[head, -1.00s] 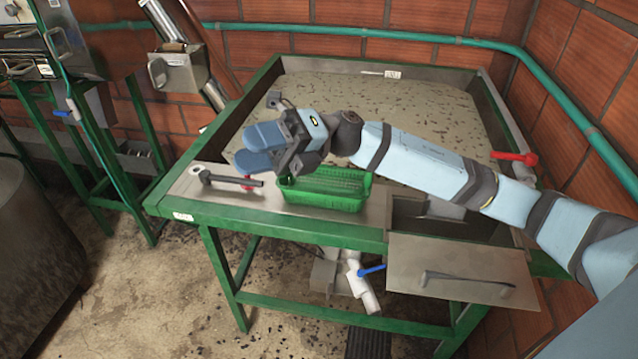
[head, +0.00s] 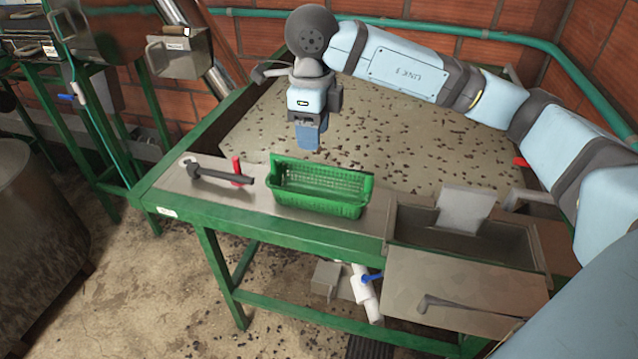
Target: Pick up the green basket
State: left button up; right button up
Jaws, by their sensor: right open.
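The green basket (head: 322,187) is a small open plastic basket with slotted walls. It stands upright on the grey metal ledge at the front of the green-framed table and looks empty. My right gripper (head: 308,143) points down just above and behind the basket's back wall, left of its middle. It is open, with nothing in it. I cannot tell whether the fingertips touch the basket's rim. My left gripper is not in view.
A grey pipe with a handle (head: 215,176) and a red lever (head: 237,166) sit left of the basket. A metal trough (head: 465,238) with a hinged panel (head: 455,288) is at right. Behind lies a wide basin (head: 390,130) with dark bits. A red valve handle (head: 521,162) is at the basin's right.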

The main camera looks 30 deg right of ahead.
aim_at(320, 164)
notch_tip(320, 164, down, 3)
jog(key=shift+d+r, duration=0.1)
jog(key=shift+r, duration=0.05)
jog(key=f, duration=0.1)
jog(key=f+p, duration=0.1)
jog(key=d+f+p, duration=0.1)
jog(key=f, duration=0.1)
jog(key=shift+s, duration=0.25)
jog(key=shift+f, duration=0.6)
jog(key=shift+w, duration=0.1)
grip_shut()
